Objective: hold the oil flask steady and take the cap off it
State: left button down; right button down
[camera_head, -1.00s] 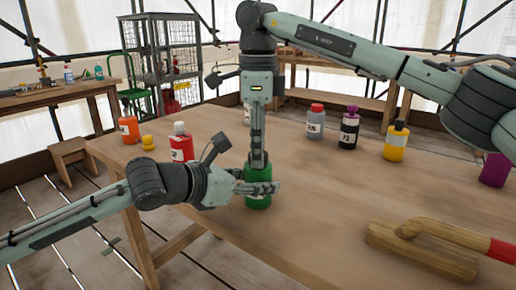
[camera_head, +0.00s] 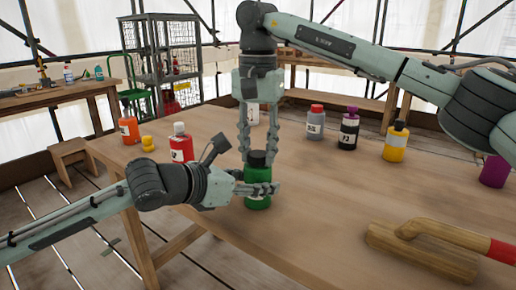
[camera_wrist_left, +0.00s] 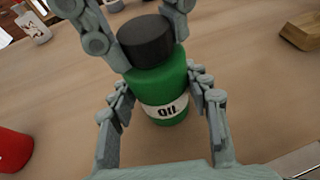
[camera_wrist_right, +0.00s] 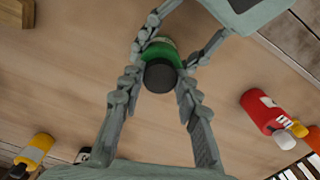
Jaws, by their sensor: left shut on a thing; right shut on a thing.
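The green oil flask (camera_head: 257,202) stands upright near the table's front edge, its white label reading OIL in the left wrist view (camera_wrist_left: 165,110). Its black cap (camera_head: 257,158) sits on its top; it also shows in the left wrist view (camera_wrist_left: 146,40) and from above in the right wrist view (camera_wrist_right: 160,76). My left gripper (camera_head: 262,188) comes in from the left, shut on the flask's body. My right gripper (camera_head: 257,152) points down from above, shut on the cap with one finger on each side.
A red bottle (camera_head: 181,148) stands to the left, with an orange one (camera_head: 129,131) and a small yellow object (camera_head: 148,144) beyond. Grey (camera_head: 315,123), black (camera_head: 349,130) and yellow (camera_head: 396,142) bottles stand behind. A wooden float (camera_head: 422,252) lies front right. The table between is clear.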

aim_at(258, 154)
jog(key=shift+r, duration=0.25)
jog(key=shift+r, duration=0.85)
jog(key=shift+r, duration=2)
pick_arm(q)
jog(key=c, duration=0.6)
grip_release()
jog(key=shift+c, duration=0.2)
